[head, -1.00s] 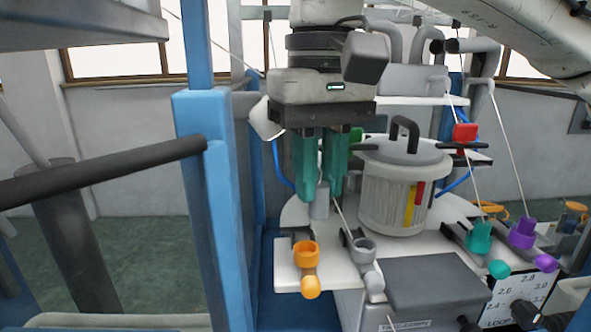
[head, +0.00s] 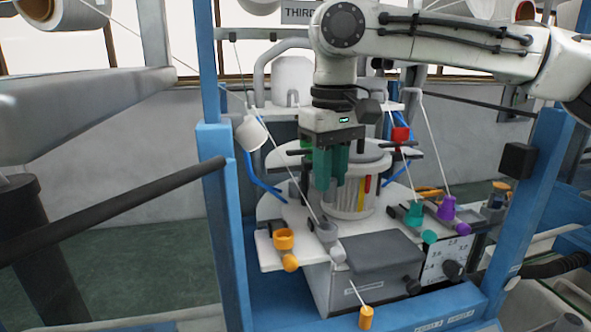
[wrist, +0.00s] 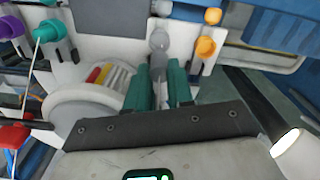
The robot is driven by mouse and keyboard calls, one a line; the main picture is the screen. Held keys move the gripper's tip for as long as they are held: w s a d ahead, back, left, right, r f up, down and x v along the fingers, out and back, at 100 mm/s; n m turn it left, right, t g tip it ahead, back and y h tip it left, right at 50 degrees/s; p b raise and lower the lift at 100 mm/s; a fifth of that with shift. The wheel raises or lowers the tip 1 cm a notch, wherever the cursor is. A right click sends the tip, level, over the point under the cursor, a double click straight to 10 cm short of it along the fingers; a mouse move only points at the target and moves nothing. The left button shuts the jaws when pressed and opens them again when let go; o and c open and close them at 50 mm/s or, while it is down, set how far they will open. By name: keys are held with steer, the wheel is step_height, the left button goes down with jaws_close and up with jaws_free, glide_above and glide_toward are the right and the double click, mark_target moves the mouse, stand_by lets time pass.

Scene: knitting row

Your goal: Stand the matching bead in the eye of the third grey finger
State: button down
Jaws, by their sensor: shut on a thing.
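My gripper (head: 330,188) points down with green fingers over the white machine plate (head: 268,258), behind the row of eyes. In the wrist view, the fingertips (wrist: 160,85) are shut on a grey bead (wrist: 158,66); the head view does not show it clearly. A grey eye (head: 327,231) with a grey ball end (head: 338,254) lies just in front of and below the fingertips; in the wrist view this eye (wrist: 160,41) appears just beyond the bead. An orange eye (head: 283,239) is left of it. A teal eye (head: 414,213) and a purple eye (head: 447,208) are to the right.
A dark grey box top (head: 370,252) is in front. Threads slant past the gripper, and an orange piece (head: 366,317) is at the lower front. Blue posts (head: 222,200) flank the station.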

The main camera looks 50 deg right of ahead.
mark_target(329, 200)
steer(key=shift+f+b, duration=2.25)
steer(key=shift+f, duration=0.05)
steer(key=shift+f+b, duration=0.55)
steer(key=shift+f, duration=0.55)
steer(key=c, duration=0.9)
jaws_free()
step_height(329, 200, up, 11)
steer(key=shift+f+b, duration=0.1)
steer(key=shift+b, duration=0.3)
